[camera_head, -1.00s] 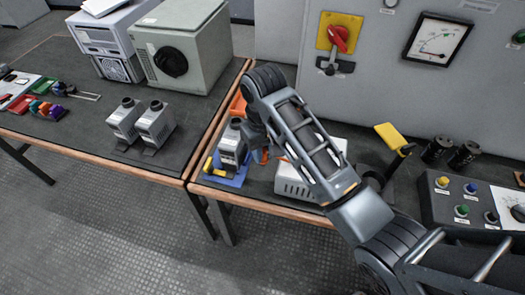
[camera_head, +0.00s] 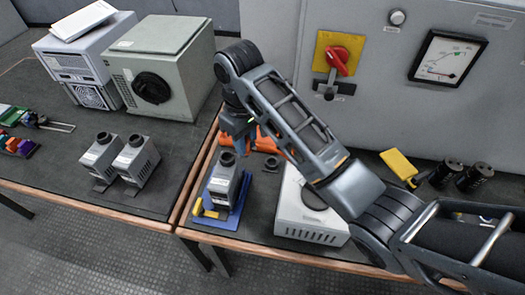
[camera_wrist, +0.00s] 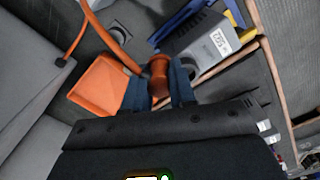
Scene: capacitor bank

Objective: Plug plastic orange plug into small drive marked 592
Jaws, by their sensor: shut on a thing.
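My gripper (camera_head: 240,128) is above the back of the right-hand table, behind the small grey drive (camera_head: 226,183) on a blue stand. In the wrist view my gripper (camera_wrist: 160,92) is shut on the orange plug (camera_wrist: 158,70), which points away from my palm. An orange cable (camera_wrist: 105,30) runs close by the plug. The grey drive (camera_wrist: 200,45) with a white label lies beyond and to the right of the plug, apart from it. The label's number is too small to read surely. The plug is hidden by my gripper in the head view.
An orange box (camera_wrist: 98,88) lies beside my gripper. Two similar grey drives (camera_head: 99,157) (camera_head: 137,161) stand on the left table. A white case (camera_head: 297,212) stands right of the blue stand, partly behind my arm. A grey panel wall (camera_head: 290,60) closes the back.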

